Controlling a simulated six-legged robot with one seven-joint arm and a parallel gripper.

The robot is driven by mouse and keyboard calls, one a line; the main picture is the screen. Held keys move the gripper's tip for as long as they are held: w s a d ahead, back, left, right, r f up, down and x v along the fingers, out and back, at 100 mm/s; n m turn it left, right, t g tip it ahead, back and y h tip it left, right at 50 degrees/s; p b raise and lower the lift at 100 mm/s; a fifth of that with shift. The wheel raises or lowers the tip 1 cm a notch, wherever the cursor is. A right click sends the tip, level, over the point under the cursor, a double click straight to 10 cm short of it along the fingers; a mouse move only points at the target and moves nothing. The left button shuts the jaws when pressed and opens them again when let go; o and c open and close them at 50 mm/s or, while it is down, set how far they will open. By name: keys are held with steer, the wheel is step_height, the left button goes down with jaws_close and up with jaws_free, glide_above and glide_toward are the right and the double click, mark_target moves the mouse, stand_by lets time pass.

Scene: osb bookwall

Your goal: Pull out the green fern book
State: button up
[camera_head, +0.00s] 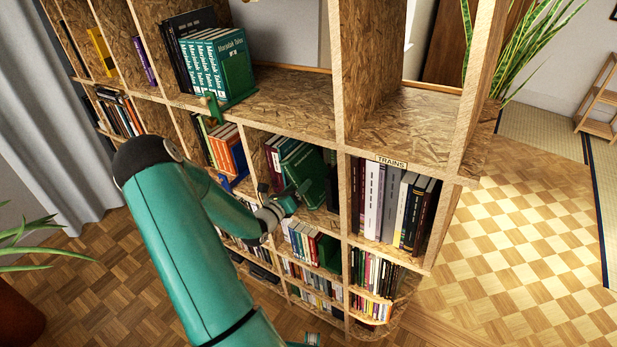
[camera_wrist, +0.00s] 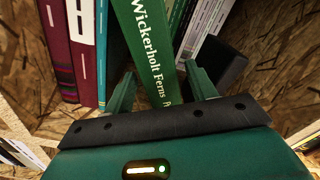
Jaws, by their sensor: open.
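The green fern book (camera_wrist: 155,40), with "Wickerholt Ferns" on its spine, leans in a shelf compartment in the wrist view. In the head view a green book (camera_head: 306,172) tilts in the middle compartment at my gripper (camera_head: 286,196). In the wrist view my gripper (camera_wrist: 162,92) is open, one finger on each side of the lower spine. The spine's lower end runs down between the fingers and is partly hidden by the gripper. I cannot tell whether the fingers touch the book.
Maroon books (camera_wrist: 58,50) and a teal book (camera_wrist: 102,50) stand left of it. Grey-white books (camera_wrist: 205,28) and a dark block (camera_wrist: 222,66) are at right. The OSB bookwall (camera_head: 345,130) has wooden dividers around the compartment. Open floor (camera_head: 520,230) lies to the right.

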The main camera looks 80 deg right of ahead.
steer(key=shift+s+d, duration=0.2)
steer(key=shift+d, duration=0.4)
steer(key=c, duration=1.1)
steer(key=shift+v, duration=1.55)
steer(key=o, duration=1.2)
steer(key=shift+c, duration=0.5)
